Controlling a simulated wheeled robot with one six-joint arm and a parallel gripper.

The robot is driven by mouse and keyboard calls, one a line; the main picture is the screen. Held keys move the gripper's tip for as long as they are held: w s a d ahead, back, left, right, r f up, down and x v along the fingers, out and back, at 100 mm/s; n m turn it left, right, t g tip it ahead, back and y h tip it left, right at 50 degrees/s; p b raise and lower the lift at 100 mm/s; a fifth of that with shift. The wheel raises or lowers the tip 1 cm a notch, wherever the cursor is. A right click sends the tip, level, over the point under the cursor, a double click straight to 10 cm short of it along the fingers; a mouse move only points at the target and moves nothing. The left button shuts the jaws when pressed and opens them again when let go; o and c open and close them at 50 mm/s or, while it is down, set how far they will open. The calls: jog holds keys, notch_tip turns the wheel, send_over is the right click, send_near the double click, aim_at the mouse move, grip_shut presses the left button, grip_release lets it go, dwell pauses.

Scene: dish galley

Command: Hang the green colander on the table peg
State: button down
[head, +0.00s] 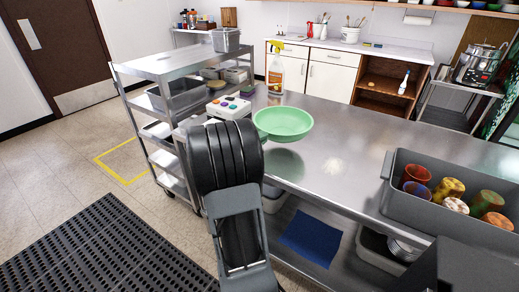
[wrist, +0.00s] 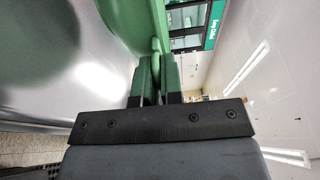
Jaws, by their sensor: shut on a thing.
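The green colander (head: 283,123) is a shallow bowl, held roughly level above the steel table (head: 330,130), with its reflection on the tabletop below it. In the wrist view my gripper (wrist: 157,66) is shut on a green tab at the rim of the colander (wrist: 120,20). In the head view my own arm hides the gripper and the colander's near left edge. I cannot make out the table peg in either view.
A spray bottle (head: 274,75) stands behind the colander. A white box with coloured buttons (head: 228,107) is left of it. A grey tub (head: 400,200) with several cups is at the right. A steel cart (head: 160,65) stands left. The middle of the tabletop is clear.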

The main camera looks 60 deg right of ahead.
jog(key=f, duration=0.1)
jog(key=d+f, duration=0.1)
jog(key=w+f, duration=0.1)
jog(key=f, duration=0.1)
jog(key=shift+d, duration=0.2)
jog(key=shift+f, duration=0.4)
jog(key=shift+f, duration=0.1)
jog(key=c, duration=1.3)
grip_release()
jog(key=shift+o, duration=0.2)
jog(key=shift+f, duration=0.2)
